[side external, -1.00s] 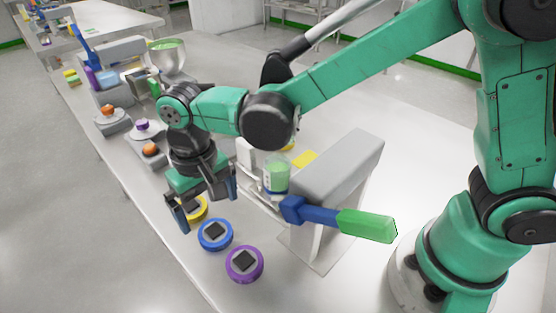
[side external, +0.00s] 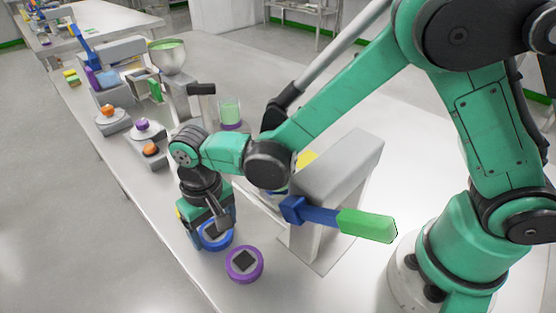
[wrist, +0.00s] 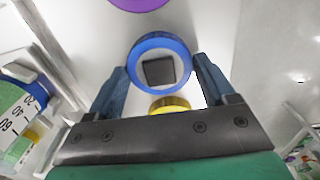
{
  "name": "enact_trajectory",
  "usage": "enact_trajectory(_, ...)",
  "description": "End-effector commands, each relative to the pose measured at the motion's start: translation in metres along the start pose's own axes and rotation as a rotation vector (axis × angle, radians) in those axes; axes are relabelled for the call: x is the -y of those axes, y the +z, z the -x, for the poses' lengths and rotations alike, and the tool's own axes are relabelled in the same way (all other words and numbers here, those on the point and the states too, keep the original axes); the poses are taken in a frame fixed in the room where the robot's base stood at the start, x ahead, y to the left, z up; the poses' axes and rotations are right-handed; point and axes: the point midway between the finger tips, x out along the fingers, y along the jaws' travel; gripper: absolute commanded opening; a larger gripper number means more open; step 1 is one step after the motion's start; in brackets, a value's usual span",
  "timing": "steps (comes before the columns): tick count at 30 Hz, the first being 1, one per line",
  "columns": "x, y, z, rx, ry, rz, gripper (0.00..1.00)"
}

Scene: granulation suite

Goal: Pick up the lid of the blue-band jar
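The blue lid (side external: 215,248) is a round blue ring with a dark square knob, lying flat on the bench. My gripper (side external: 209,230) is directly above it, pointing down, and partly hides it. In the wrist view the blue lid (wrist: 160,38) shows whole, its dark knob between my open gripper's fingertips (wrist: 160,66). The fingers stand apart on both sides, and I see no grip on the knob. A jar with green contents, a blue band and a marked scale (wrist: 22,95) is at the left of the wrist view. In the side view my arm hides most of it.
The purple lid (side external: 245,278) lies close in front of the blue one. The yellow lid (wrist: 168,103) is just behind it, partly hidden by my gripper. A grey stand with a blue-and-green handle (side external: 367,225) rises to the right. A purple-band jar (side external: 230,113) stands farther back.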

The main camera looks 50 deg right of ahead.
Motion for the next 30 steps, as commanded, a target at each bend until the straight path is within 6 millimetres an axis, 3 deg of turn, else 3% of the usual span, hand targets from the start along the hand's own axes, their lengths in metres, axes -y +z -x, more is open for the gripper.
enact_trajectory(11,0.000,0.000,0.003,0.000,0.000,0.000,0.28)
enact_trajectory(16,0.000,0.000,0.018,0.000,0.000,0.000,0.28)
enact_trajectory(20,0.000,0.000,0.046,0.000,0.000,0.000,0.28)
enact_trajectory(30,0.000,0.000,0.141,0.000,0.000,0.000,0.28)
